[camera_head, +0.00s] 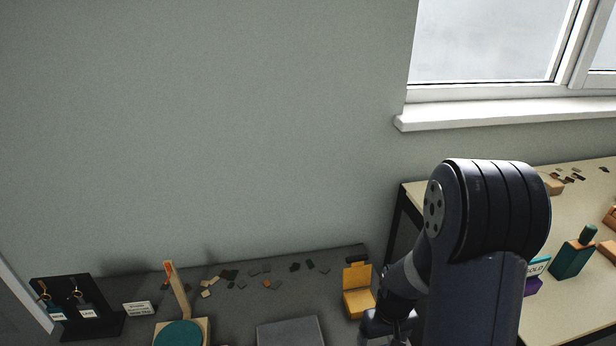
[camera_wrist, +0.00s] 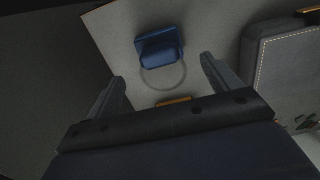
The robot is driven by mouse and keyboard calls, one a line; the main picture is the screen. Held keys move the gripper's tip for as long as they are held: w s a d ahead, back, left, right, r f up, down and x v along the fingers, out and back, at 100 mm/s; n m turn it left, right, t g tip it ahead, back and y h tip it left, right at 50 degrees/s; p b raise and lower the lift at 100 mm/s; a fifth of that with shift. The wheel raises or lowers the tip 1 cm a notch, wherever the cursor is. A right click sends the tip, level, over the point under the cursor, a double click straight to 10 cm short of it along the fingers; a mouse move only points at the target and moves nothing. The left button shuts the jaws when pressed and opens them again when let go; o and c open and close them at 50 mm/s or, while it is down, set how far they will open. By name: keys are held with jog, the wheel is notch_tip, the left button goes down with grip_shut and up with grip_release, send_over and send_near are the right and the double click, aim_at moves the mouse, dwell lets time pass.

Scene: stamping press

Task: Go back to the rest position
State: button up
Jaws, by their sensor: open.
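My gripper (camera_wrist: 163,74) shows in the wrist view with its two fingers wide apart and nothing between their tips. Beyond the fingertips, a blue block-like object (camera_wrist: 160,46) rests on a grey panel (camera_wrist: 112,30), with a faint ring mark beside it. In the head view my arm stands at the right and hides part of the tables. Only the wrist part by my gripper shows there, at the bottom edge, next to a yellow open box (camera_head: 358,300); the fingertips are not clear.
The dark table (camera_head: 235,312) holds a press with a teal disc (camera_head: 180,334), a tag stand (camera_head: 75,308), scattered chips (camera_head: 228,275) and a grey pad (camera_head: 290,332). A pale table (camera_head: 560,310) at right holds a teal bottle (camera_head: 573,258). A stitched grey item (camera_wrist: 285,70) lies right of my gripper.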

notch_tip(320, 180, down, 7)
jog(key=shift+f+b, duration=0.1)
jog(key=shift+b, duration=0.55)
notch_tip(320, 180, up, 11)
jog(key=p, duration=0.2)
jog(key=shift+w+p, duration=0.1)
jog(key=shift+p, duration=0.25)
jog(key=w+a+r+m+p, duration=0.2)
jog(key=w+r+p, duration=0.4)
jog(key=w+r, duration=0.2)
jog(key=shift+w+a+p, duration=0.2)
jog(key=shift+a+p, duration=0.05)
jog(key=shift+p, duration=0.1)
jog(key=shift+b, duration=0.3)
